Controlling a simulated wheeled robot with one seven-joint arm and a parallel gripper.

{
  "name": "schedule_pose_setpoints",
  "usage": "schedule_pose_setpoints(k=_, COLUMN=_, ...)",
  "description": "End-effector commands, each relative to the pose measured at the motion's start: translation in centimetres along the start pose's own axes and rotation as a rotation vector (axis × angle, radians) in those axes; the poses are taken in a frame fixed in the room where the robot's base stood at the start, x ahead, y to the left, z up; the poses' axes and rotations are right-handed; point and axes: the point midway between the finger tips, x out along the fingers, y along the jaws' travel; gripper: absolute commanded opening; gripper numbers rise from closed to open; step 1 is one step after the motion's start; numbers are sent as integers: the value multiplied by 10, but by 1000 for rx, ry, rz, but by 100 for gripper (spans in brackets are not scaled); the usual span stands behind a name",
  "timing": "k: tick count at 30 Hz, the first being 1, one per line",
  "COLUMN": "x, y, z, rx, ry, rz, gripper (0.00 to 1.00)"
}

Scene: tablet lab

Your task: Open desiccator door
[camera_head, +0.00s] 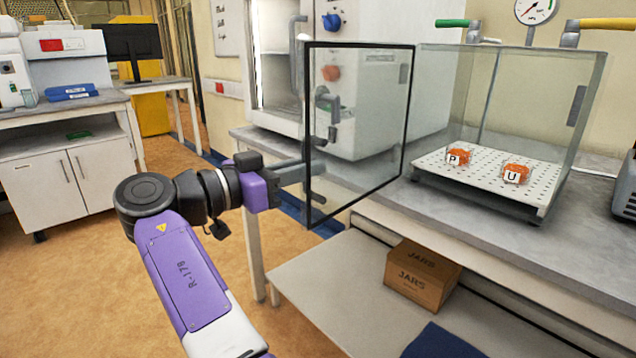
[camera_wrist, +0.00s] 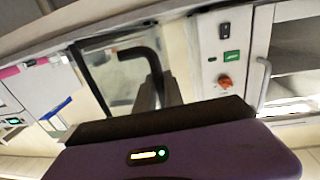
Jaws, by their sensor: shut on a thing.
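The desiccator is a clear glass box (camera_head: 560,110) on the bench at right, with a white perforated shelf (camera_head: 480,180) inside. Its black-framed glass door (camera_head: 365,170) stands swung open to the left of the box, leaving the front uncovered. In the wrist view the dark curved door handle (camera_wrist: 150,55) runs down between my fingers. My gripper (camera_head: 316,166) is at the door's free left edge, shut on the handle; it also shows in the wrist view (camera_wrist: 158,95). The exact contact is partly hidden by the fingers and the glass.
Two orange items labelled P (camera_head: 458,156) and U (camera_head: 515,174) sit on the shelf. A white cabinet (camera_head: 375,125) stands behind the door. A cardboard box (camera_head: 420,275) lies on the lower shelf. Open floor (camera_head: 90,270) lies to the left.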

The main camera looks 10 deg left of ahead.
Motion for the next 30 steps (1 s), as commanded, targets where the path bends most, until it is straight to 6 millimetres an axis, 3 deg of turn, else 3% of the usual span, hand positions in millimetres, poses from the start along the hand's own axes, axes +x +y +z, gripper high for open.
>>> schedule_pose_setpoints(k=21, x=0, y=-10, z=-6, rx=7, ry=4, rz=1, gripper=0)
schedule_pose_setpoints(k=22, x=0, y=-10, z=-6, rx=7, ry=4, rz=1, gripper=16)
schedule_pose_setpoints(k=23, x=1, y=-10, z=-6, rx=7, ry=4, rz=1, gripper=22)
schedule_pose_setpoints(k=30, x=1, y=-10, z=-3, rx=4, ry=1, rz=2, gripper=22)
